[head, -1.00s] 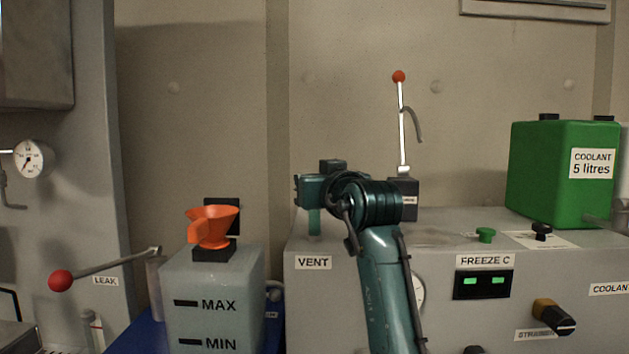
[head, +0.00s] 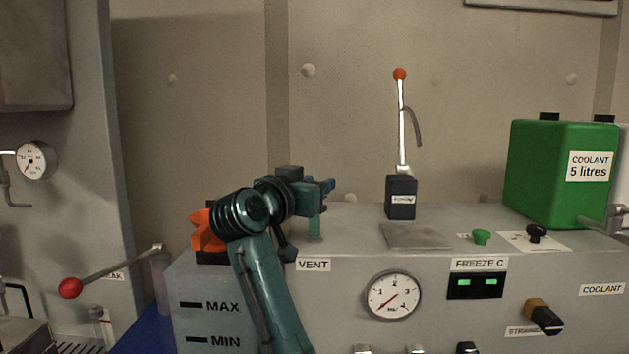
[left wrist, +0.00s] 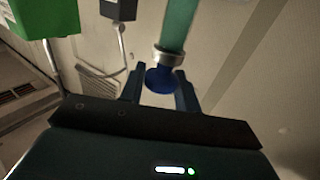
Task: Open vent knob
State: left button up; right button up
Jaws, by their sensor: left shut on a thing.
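The vent knob (left wrist: 163,80) is a dark blue rounded knob on the end of a green pipe with a pale metal collar in the left wrist view. The pipe (head: 315,228) stands above the VENT label (head: 313,265) on the grey machine in the head view. My left gripper (head: 322,187) is at the top of this pipe, with its wrist to the left. In the left wrist view its two fingers (left wrist: 161,90) are on either side of the knob, shut on it. In the head view the gripper hides most of the knob. My right gripper is not in view.
An orange funnel (head: 203,232) is close behind my left arm, on the MAX/MIN tank (head: 200,285). A red-tipped lever (head: 401,125) stands to the right. A green coolant tank (head: 540,175) is at the far right. A red-ended leak lever (head: 70,288) sticks out at left.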

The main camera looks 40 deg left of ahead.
pick_arm(q)
jog(key=shift+m+h, duration=0.8)
jog(key=shift+h, duration=0.6)
jog(key=shift+f, duration=0.1)
jog(key=o, duration=1)
jog(key=shift+c, duration=0.2)
